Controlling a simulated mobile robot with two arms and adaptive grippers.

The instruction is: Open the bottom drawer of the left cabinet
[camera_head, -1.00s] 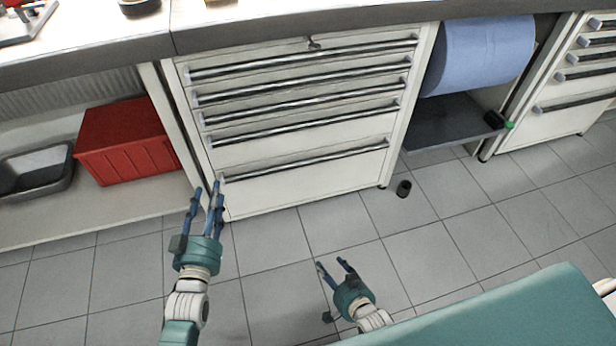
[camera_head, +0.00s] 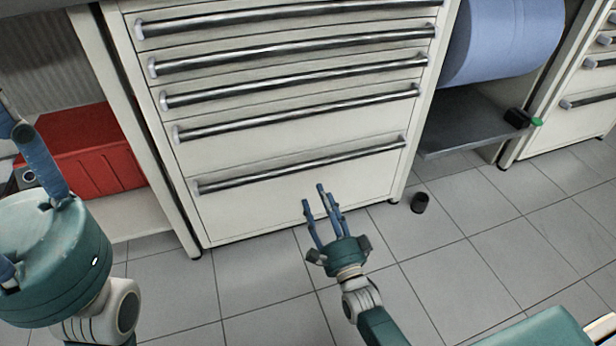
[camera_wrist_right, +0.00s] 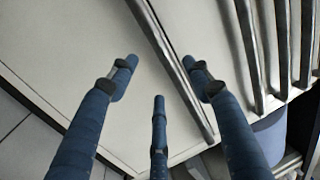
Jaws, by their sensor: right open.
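The left cabinet (camera_head: 160,145) is white, with several drawers that each carry a long metal bar handle. Its bottom drawer (camera_head: 255,207) is shut, flush with the front. The bottom drawer's handle (camera_head: 300,167) runs across its upper part and shows as a slanted bar in the right wrist view (camera_wrist_right: 172,66). My right gripper (camera_head: 320,197) is open and empty, its fingers pointing up at the drawer front just below the handle. In the wrist view its fingers (camera_wrist_right: 158,68) are spread, with the bar between the two outer tips. My left gripper (camera_head: 40,215) is large at the left edge, partly cut off.
A red bin (camera_head: 85,155) stands on the shelf left of the cabinet. A blue paper roll (camera_head: 505,40) hangs to the right above a dark shelf (camera_head: 465,125). A small black cylinder (camera_head: 420,203) is on the tiled floor near the cabinet's right foot. The floor before the drawer is clear.

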